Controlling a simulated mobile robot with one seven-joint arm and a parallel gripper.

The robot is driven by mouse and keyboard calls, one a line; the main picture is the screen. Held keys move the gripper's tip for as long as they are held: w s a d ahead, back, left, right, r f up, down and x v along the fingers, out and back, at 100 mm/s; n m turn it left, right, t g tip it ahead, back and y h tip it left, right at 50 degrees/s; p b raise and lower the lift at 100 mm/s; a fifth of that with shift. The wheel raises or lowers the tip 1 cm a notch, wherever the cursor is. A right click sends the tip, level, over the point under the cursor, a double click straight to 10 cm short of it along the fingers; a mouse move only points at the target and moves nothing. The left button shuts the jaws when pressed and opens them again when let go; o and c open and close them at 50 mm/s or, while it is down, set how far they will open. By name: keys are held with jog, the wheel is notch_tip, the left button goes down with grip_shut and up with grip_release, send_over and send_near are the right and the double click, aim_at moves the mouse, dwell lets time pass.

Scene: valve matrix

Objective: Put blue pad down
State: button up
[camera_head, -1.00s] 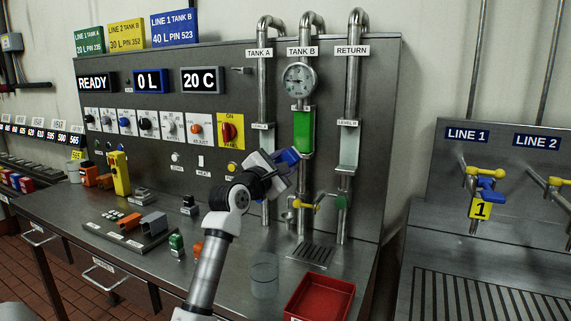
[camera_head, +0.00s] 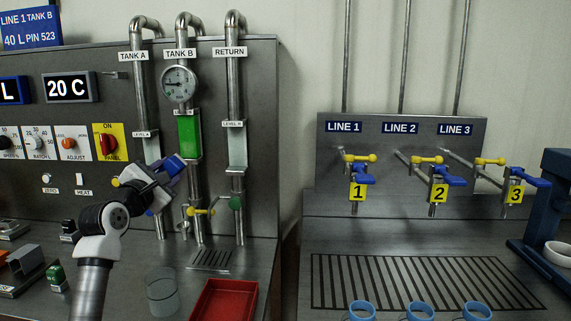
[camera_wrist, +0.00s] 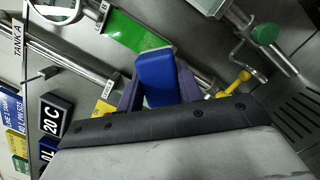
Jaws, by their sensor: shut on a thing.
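My gripper (camera_head: 166,172) is in front of the Tank A and Tank B pipes, raised above the steel bench. It is shut on the blue pad (camera_head: 175,163), a small blue block. In the wrist view the blue pad (camera_wrist: 157,78) stands up between two purple-grey fingers (camera_wrist: 158,92). The pad is in the air, clear of the bench top. The lower part of the pad is hidden by the gripper body in the wrist view.
A red tray (camera_head: 226,299) and a clear beaker (camera_head: 162,290) stand on the bench below my arm. A drain grate (camera_head: 211,258) lies under the pipes. Yellow valve handle (camera_head: 200,211) is close to my gripper. At right are three line taps over a slatted drain (camera_head: 420,282) and blue cups (camera_head: 420,311).

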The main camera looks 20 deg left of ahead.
aim_at(189, 156)
jog(key=w, duration=0.2)
jog(key=w+a+p, duration=0.1)
jog(key=w, duration=0.2)
jog(key=w+p, duration=0.1)
jog(key=w, duration=0.1)
jog(key=shift+w+a, duration=0.15)
jog(key=shift+a, duration=0.15)
jog(key=shift+s, duration=0.2)
